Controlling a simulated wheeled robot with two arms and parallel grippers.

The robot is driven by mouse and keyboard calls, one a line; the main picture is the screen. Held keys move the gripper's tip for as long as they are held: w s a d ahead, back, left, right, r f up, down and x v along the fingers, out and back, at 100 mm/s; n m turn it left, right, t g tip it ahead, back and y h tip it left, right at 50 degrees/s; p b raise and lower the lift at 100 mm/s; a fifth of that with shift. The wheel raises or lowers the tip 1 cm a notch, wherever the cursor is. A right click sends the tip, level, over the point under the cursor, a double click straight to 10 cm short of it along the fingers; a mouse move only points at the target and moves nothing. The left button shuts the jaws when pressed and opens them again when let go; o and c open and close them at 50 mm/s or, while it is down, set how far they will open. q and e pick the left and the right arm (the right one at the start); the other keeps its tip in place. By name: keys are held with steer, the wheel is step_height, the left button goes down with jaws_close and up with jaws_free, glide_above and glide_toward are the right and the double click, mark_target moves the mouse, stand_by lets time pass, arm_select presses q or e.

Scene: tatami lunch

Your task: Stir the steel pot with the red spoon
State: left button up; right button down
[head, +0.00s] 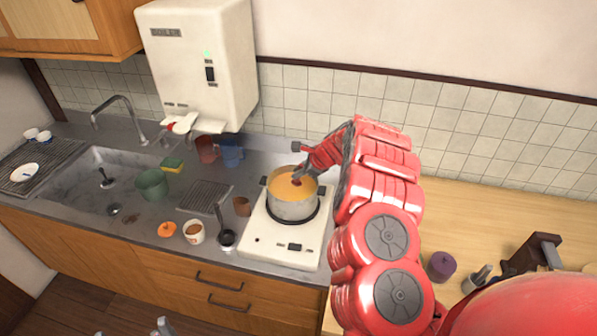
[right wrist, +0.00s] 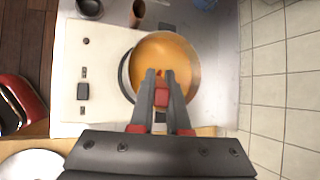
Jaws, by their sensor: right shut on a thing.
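The steel pot (head: 291,208) stands on the white cooker's burner, filled with orange soup. In the right wrist view the pot (right wrist: 194,62) lies ahead of the fingers. My right gripper (head: 299,172) reaches over the pot, fingers pointing down at the soup. It is shut on the red spoon (head: 297,183), of which a small red part shows at the soup. In the right wrist view the spoon (right wrist: 161,96) shows red between the fingers; its lower end is hidden. Two grey fingertips of my left gripper (head: 133,329) show at the bottom edge, apart and empty.
The white cooker (head: 262,242) sits right of a black ladle (head: 226,238), a brown cup (head: 242,206) and a mug (head: 194,232). The sink (head: 75,190) is at left. A boiler (head: 200,65) hangs above the counter. A purple pot (head: 441,266) stands at right.

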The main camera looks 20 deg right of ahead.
steer(key=shift+w+a+r, duration=0.15)
steer(key=shift+w+r, duration=0.1)
steer(key=shift+r, duration=0.15)
steer(key=shift+s+d+r+p, duration=0.1)
steer(key=shift+s+r+p, duration=0.1)
steer(key=shift+r, duration=0.85)
steer(key=shift+s+d+r+p, duration=0.1)
steer(key=shift+r+p, duration=0.1)
steer(key=shift+r, duration=0.85)
